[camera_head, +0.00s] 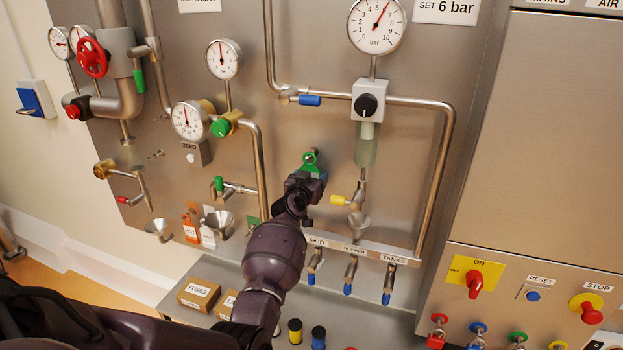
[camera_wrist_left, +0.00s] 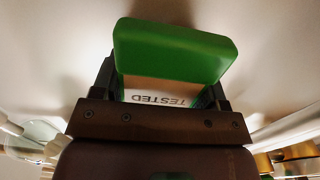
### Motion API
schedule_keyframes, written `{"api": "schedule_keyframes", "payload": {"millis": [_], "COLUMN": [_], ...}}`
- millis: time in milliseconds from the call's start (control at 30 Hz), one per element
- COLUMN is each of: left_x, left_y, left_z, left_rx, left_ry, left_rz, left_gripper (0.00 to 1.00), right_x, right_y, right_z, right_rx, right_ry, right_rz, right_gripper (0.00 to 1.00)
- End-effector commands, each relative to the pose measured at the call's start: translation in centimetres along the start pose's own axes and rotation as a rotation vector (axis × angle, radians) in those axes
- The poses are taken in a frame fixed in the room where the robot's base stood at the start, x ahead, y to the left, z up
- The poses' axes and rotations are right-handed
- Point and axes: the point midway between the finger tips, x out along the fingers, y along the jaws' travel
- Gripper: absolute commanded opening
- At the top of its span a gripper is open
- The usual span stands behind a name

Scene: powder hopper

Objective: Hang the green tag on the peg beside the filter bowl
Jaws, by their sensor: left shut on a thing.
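The green tag (camera_head: 310,167) is held upright in my left gripper (camera_head: 307,178), close to the steel panel. In the left wrist view the green tag (camera_wrist_left: 172,52) sits between both fingers, with a white "TESTED" label facing the camera. The filter bowl (camera_head: 366,145), a cloudy cylinder under a regulator with a black knob, is a little to the right of the tag. A small round metal end shows at the tag's top. I cannot tell whether the peg passes through the tag's hole. My right gripper is not in view.
An orange tag (camera_head: 190,228) and a white tag (camera_head: 207,236) hang at the left. A labelled rail (camera_head: 372,250) runs below. Bare panel lies between gripper and bowl.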

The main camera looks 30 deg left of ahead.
Motion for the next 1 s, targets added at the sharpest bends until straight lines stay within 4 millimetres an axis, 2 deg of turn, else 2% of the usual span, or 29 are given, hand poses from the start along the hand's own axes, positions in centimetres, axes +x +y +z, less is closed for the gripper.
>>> {"api": "schedule_keyframes", "payload": {"millis": [100,133,300,667,833,1000], "left_x": [0.0,0.0,0.0,-0.3,-2.0,-4.6], "left_y": [0.0,0.0,0.0,0.0,0.0,0.0], "left_z": [0.0,0.0,0.0,0.0,0.0,0.0], "left_rx": [0.0,0.0,0.0,0.0,0.0,0.0], "left_ry": [0.0,0.0,0.0,0.0,0.001,0.001], "left_rz": [0.0,0.0,0.0,0.0,0.0,-0.001], "left_gripper": [0.44,0.72,0.97,0.97,0.97,0.97], "right_x": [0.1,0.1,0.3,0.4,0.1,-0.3], "right_y": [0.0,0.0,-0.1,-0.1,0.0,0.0], "right_z": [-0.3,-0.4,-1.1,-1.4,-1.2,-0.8], "right_rx": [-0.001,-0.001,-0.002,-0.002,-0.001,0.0], "right_ry": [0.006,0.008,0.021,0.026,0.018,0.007], "right_rz": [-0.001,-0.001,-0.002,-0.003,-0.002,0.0], "right_gripper": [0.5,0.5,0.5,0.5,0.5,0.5]}}
